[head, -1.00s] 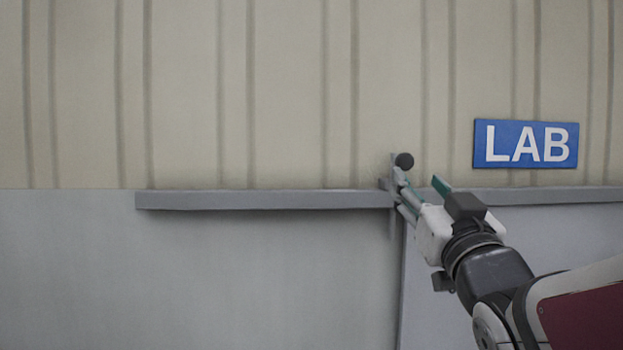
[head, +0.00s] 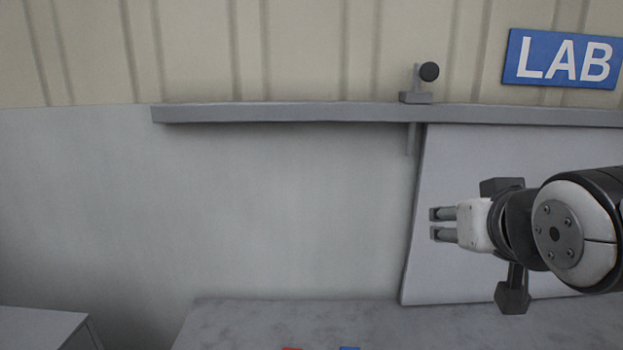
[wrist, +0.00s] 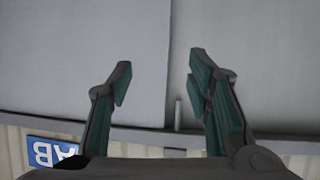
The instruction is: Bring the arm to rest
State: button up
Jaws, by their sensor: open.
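My gripper (head: 437,223) is at the right of the head view, pointing left, below the grey rail and in front of a pale panel. In the wrist view my gripper (wrist: 158,75) shows two green-lined fingers spread wide with nothing between them. It touches nothing that I can see. No hose shows in any view.
A blue LAB sign (head: 562,59) hangs above right. A grey surface (head: 250,322) lies below, with red and blue bits at the bottom edge. Open space lies left of my gripper.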

jog(key=s+f+g, duration=0.4)
jog(key=s, duration=0.4)
jog(key=s+a+f+n+g+y, duration=0.1)
jog(key=s+f+g, duration=0.2)
jog(key=s, duration=0.5)
jog(key=shift+s+a+f+g+y, duration=0.3)
jog(key=shift+f+g, duration=0.1)
jog(key=shift+f, duration=0.4)
